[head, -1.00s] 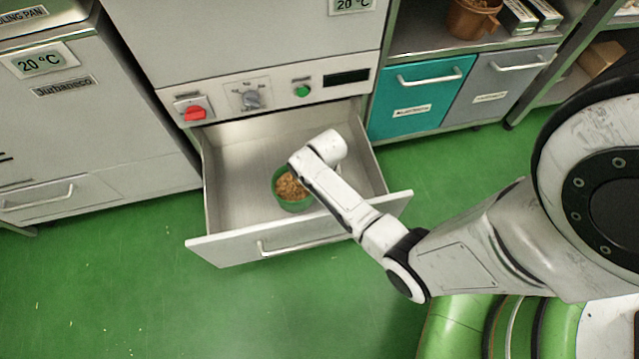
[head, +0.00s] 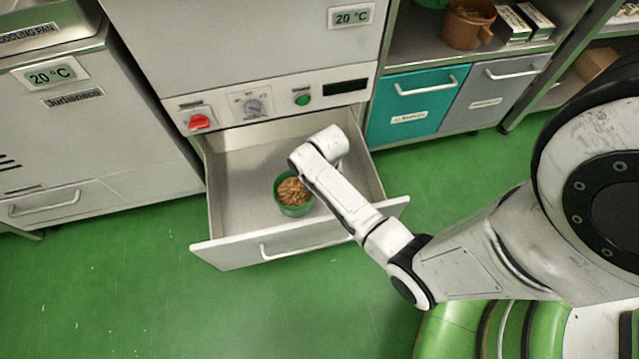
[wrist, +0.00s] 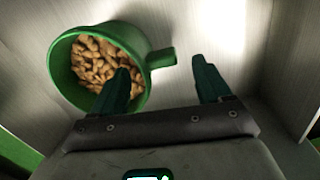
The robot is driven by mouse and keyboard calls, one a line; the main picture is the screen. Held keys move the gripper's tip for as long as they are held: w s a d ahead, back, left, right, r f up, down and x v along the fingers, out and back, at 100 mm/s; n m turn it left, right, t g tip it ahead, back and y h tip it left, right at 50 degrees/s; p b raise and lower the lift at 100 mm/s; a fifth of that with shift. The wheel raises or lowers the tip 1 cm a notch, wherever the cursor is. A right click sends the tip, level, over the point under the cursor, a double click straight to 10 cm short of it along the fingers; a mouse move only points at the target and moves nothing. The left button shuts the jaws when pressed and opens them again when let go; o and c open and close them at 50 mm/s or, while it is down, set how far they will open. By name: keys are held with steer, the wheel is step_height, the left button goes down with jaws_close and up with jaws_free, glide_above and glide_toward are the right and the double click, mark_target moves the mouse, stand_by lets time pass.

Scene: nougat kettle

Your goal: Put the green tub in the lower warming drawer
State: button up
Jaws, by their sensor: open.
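The green tub (head: 294,208), filled with brown nuts, stands upright inside the open lower warming drawer (head: 230,210), near the drawer's middle. In the wrist view the tub (wrist: 60,72) is at the upper left, with a short green handle pointing right. My gripper (wrist: 166,82) is open, with two dark green fingers. The left finger overlaps the tub's near rim in the picture; the right finger is apart from the tub, over bare drawer floor. Nothing is held between the fingers. In the head view my arm hides the gripper and part of the drawer's right side.
The drawer front (head: 285,248) with its bar handle is pulled out over green floor. A control panel with a red switch (head: 200,122) is above the drawer. Teal (head: 415,105) and grey bins stand at right. A brown pot (head: 466,25) sits on the shelf above them.

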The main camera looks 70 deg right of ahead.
step_height(320, 180, up, 7)
steer(key=p, duration=0.2)
steer(key=shift+s+p, duration=0.3)
steer(key=shift+s, duration=0.1)
steer(key=shift+a+f, duration=0.1)
